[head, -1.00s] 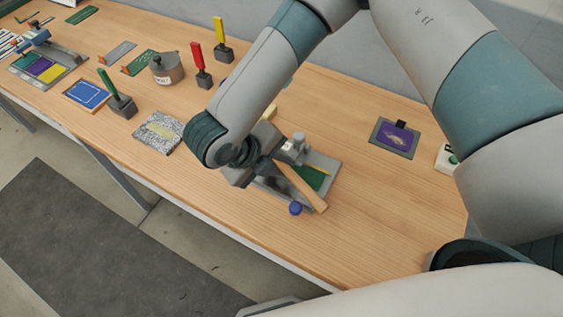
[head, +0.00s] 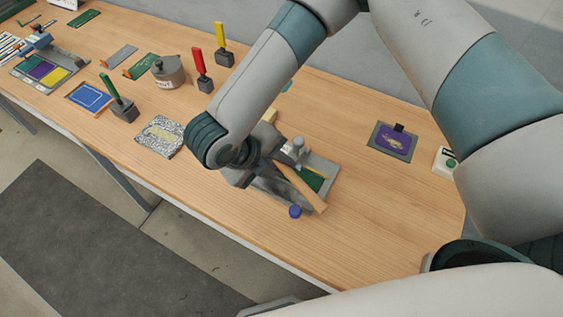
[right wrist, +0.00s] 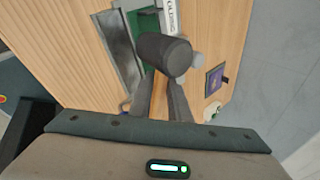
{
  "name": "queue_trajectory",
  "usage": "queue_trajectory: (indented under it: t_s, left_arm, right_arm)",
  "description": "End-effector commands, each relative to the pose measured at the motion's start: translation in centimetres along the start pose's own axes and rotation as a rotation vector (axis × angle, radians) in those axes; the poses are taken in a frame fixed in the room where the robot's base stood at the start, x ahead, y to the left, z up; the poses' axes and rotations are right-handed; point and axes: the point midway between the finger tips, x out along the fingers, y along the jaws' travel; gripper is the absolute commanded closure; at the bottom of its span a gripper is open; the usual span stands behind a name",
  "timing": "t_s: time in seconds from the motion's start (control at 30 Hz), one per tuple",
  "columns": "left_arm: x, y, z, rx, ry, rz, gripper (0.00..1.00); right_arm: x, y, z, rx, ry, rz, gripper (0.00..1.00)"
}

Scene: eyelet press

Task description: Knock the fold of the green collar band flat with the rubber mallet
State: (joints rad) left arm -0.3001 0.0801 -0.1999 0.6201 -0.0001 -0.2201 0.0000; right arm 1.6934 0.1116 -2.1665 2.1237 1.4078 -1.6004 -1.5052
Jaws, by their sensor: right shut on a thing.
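My right gripper (head: 268,170) is shut on the wooden handle (head: 302,188) of the rubber mallet, over the grey metal fixture (head: 331,168). The mallet's dark grey cylindrical head (right wrist: 163,52) shows in the right wrist view just beyond the fingers (right wrist: 176,88); my arm hides it in the head view. The green collar band (head: 313,179) lies in the fixture, partly behind the handle. In the right wrist view green (right wrist: 136,55) shows beside the mallet head. Whether the head touches the band, and the fold's state, I cannot tell. My left gripper is not in view.
A blue knob (head: 295,211) sits at the fixture's front. A purple patch on a grey plate (head: 391,139) and a white box with a green button (head: 447,160) are to the right. A patterned pad (head: 159,136), a lidded pot (head: 168,71) and handled stamps stand left.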

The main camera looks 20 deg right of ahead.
Motion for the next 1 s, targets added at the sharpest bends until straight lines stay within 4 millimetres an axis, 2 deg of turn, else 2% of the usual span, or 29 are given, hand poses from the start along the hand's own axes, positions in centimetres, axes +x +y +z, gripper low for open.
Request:
queue_trajectory:
  t_s: [0.17, 0.57, 1.0]
  left_arm:
    - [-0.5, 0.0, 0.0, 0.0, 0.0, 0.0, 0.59]
    - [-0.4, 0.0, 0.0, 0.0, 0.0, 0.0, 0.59]
    - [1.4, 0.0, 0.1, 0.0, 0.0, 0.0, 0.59]
  right_arm:
    - [-0.1, -0.1, 0.0, 0.0, 0.001, -0.001, 1.0]
    - [0.1, 0.1, 0.1, 0.0, 0.0, -0.001, 1.0]
    - [3.4, 2.2, 0.1, 0.0, -0.001, -0.001, 1.0]
